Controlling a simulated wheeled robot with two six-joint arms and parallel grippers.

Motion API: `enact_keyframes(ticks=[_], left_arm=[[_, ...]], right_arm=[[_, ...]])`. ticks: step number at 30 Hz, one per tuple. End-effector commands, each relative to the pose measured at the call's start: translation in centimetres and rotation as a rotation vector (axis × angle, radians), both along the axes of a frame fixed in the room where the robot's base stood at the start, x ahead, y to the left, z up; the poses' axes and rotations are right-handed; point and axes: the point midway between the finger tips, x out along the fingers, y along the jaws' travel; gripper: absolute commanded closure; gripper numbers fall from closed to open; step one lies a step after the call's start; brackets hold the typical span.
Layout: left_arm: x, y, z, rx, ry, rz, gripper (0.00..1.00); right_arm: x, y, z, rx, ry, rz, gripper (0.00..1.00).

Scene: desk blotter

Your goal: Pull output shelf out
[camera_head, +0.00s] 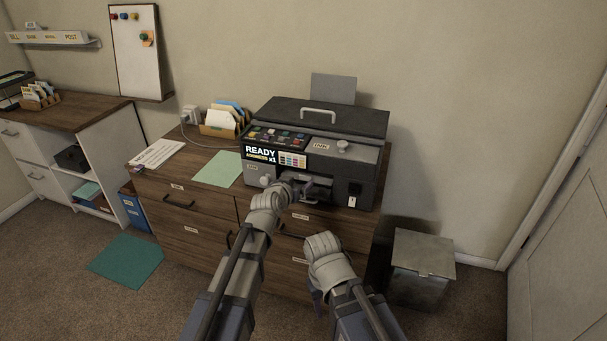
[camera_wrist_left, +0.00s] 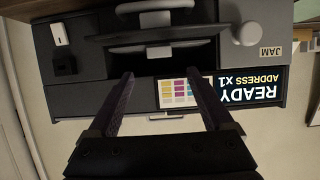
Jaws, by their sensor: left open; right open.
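The dark grey printer (camera_head: 262,181) stands on the wooden cabinet with its front panel facing me. I cannot tell for certain which belongs to the output shelf. My left gripper (camera_head: 297,186) is at the printer's front opening; its open fingers (camera_wrist_left: 163,80) point at the front with nothing between them. The gripper partly hides the opening in the head view. My right gripper (camera_head: 317,296) hangs low before the cabinet, mostly hidden by its wrist.
The wooden cabinet (camera_head: 205,221) has several drawers with handles. A green sheet (camera_head: 217,168) and a card holder (camera_head: 222,126) lie left of the printer. A grey bin (camera_head: 421,262) stands on the floor at right. The carpet left of the cabinet has a teal mat (camera_head: 127,260).

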Motion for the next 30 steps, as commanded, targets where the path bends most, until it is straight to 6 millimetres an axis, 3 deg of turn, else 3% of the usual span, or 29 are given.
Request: enact_keyframes(ticks=[18,26,30], left_arm=[[6.6,-2.1,-3.0,-0.001,0.002,-0.001,0.15],[6.7,-2.2,-3.0,-0.001,0.002,-0.001,0.15],[6.7,-2.2,-3.0,0.000,0.002,-0.001,0.27]], right_arm=[[0.0,0.0,-3.0,0.000,0.000,0.000,0.50],[0.0,0.0,-2.9,0.000,0.000,0.000,0.50],[0.0,0.0,-2.9,0.000,0.000,0.000,0.50]])
